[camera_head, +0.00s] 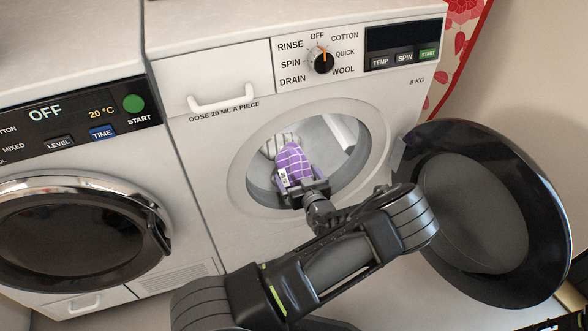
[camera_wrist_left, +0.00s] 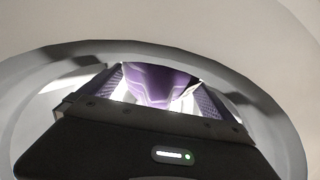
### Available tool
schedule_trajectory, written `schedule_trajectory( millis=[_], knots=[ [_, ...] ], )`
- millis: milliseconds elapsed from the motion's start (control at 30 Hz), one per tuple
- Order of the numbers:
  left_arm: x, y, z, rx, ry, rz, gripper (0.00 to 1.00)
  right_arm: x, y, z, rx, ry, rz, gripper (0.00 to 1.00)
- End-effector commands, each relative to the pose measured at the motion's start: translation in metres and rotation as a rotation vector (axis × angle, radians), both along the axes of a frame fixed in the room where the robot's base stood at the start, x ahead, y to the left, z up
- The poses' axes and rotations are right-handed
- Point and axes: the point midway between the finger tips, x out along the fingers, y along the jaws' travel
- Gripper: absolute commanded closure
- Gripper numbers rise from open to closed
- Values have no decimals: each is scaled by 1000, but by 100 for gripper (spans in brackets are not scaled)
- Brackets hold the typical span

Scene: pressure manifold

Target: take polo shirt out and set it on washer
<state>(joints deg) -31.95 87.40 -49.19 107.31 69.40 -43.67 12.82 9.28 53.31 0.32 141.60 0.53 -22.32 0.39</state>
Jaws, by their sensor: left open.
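The polo shirt (camera_head: 293,163) is a purple bundle with a pale grid and a small white label, inside the open washer's drum. It also shows in the left wrist view (camera_wrist_left: 155,84), between the two fingers. My left gripper (camera_head: 302,186) is open at the door opening, with its fingers on either side of the shirt's near end. I cannot tell whether they touch it. The white washer (camera_head: 215,147) has a flat top (camera_head: 240,18). My right gripper is not in view.
The round black door (camera_head: 553,225) stands open to the right, close to my left arm. A second machine with a shut door (camera_head: 70,235) stands at the left. A detergent drawer (camera_head: 222,80) and a control dial (camera_head: 323,60) sit above the opening.

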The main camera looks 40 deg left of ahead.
Motion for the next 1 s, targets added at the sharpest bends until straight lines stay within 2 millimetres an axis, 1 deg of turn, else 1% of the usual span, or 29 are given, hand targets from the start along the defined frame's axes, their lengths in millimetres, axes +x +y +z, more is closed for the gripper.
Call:
schedule_trajectory(
  millis=[33, 67, 133, 233, 867, 1000],
  knots=[
    [4, 7, -6, 2, -2, 0, 0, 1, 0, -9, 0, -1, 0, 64],
    [7, 11, -7, 2, -1, 0, 0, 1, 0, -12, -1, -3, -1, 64],
    [12, 19, -9, 2, -1, 0, 0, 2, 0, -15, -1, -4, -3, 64],
    [17, 26, -11, 1, 0, 0, 0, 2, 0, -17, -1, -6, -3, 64],
    [18, 27, -9, 0, 1, -1, 0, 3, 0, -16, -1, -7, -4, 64],
    [18, 27, -9, 0, 1, -1, 11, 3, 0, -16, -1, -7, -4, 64]
  ],
)
